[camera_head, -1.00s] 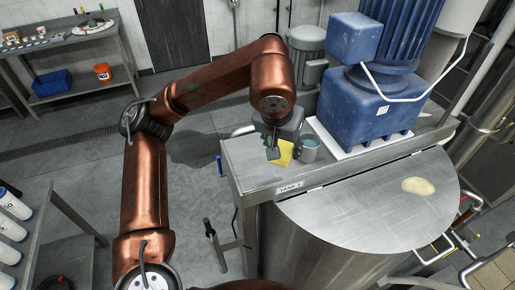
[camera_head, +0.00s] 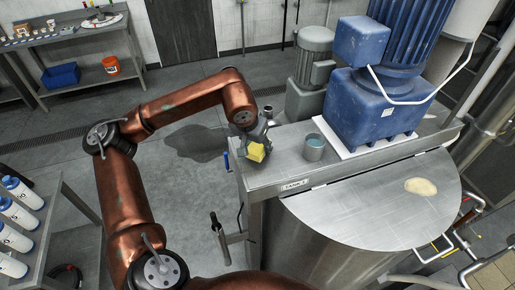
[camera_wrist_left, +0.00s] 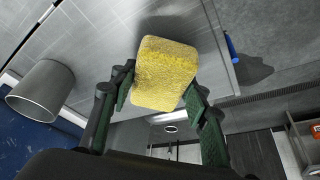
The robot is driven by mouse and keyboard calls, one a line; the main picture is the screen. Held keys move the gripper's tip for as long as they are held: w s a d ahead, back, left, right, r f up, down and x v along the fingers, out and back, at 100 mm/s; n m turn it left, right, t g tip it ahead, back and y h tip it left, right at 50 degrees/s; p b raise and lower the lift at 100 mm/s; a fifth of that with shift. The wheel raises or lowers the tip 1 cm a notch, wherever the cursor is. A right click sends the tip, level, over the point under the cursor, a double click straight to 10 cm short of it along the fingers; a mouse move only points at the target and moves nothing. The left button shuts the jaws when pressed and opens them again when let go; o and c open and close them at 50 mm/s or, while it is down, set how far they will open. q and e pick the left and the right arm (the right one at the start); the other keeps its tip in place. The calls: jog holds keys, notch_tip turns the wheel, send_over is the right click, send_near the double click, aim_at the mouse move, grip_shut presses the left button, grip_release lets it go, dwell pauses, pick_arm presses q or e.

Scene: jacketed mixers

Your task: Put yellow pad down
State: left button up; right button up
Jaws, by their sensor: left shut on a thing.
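The yellow pad (camera_head: 257,152) is a thick, rough-faced block. My left gripper (camera_head: 250,139) is shut on it near the left end of the steel ledge (camera_head: 283,170) beside the tank. In the left wrist view the pad (camera_wrist_left: 166,73) sits between the two green fingers (camera_wrist_left: 158,100), tilted, with the ledge top behind it. I cannot tell whether the pad touches the ledge; a shadow lies on the steel behind it. My right gripper is not in view.
A metal cup (camera_head: 314,147) stands on the ledge right of the pad. A blue motor unit (camera_head: 375,105) is behind it on a white base. The round tank lid (camera_head: 365,212) carries a pale patch (camera_head: 420,186). Ledge between pad and cup looks clear.

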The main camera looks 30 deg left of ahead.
pick_arm(q)
jog(key=shift+s+f, duration=0.1)
jog(key=shift+f, duration=0.85)
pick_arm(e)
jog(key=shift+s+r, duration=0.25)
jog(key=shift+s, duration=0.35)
pick_arm(q)
jog(key=o, duration=0.5)
jog(key=shift+f, duration=0.1)
jog(key=o, duration=0.5)
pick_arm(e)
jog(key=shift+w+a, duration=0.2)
